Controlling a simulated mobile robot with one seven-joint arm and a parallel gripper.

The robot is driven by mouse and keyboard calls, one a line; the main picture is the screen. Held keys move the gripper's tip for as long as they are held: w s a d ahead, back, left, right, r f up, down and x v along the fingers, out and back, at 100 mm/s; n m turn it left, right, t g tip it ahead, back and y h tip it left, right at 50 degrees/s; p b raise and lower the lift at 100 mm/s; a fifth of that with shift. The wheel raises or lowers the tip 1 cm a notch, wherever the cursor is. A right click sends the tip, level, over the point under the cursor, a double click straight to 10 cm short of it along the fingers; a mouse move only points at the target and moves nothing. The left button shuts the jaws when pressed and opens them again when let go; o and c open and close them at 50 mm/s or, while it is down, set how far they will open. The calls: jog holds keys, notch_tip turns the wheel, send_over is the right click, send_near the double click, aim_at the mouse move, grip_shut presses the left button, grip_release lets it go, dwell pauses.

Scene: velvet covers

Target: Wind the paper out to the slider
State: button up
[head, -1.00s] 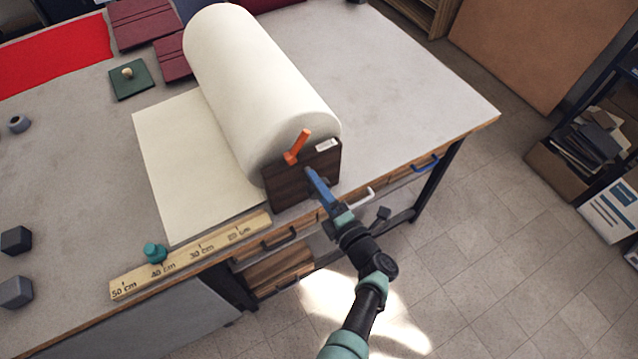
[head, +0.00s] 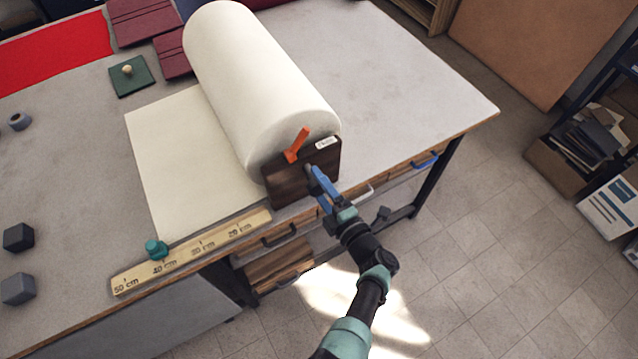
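A thick roll of cream paper (head: 255,85) lies on the table, with a flat sheet (head: 185,165) drawn out to its left. A teal slider knob (head: 156,249) stands on the wooden ruler (head: 205,247), near the 40 cm mark. The sheet's left edge comes down close to the slider; I cannot tell the exact gap. A dark wooden end block (head: 290,185) at the roll's near end carries an orange lever (head: 296,146). My gripper (head: 316,180), with blue fingers, is at the block's right front. What lies between its fingers is too small to tell.
Dark grey blocks (head: 18,237) and a grey ring (head: 19,121) lie at the left. A green knobbed plate (head: 129,80) and maroon covers (head: 142,22) lie beyond the sheet. The table (head: 410,75) is clear right of the roll. Drawer handles stick out below the front edge.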

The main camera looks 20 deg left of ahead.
jog(key=o, duration=0.3)
jog(key=shift+o, duration=0.2)
jog(key=p+v, duration=0.2)
jog(key=v, duration=1.1)
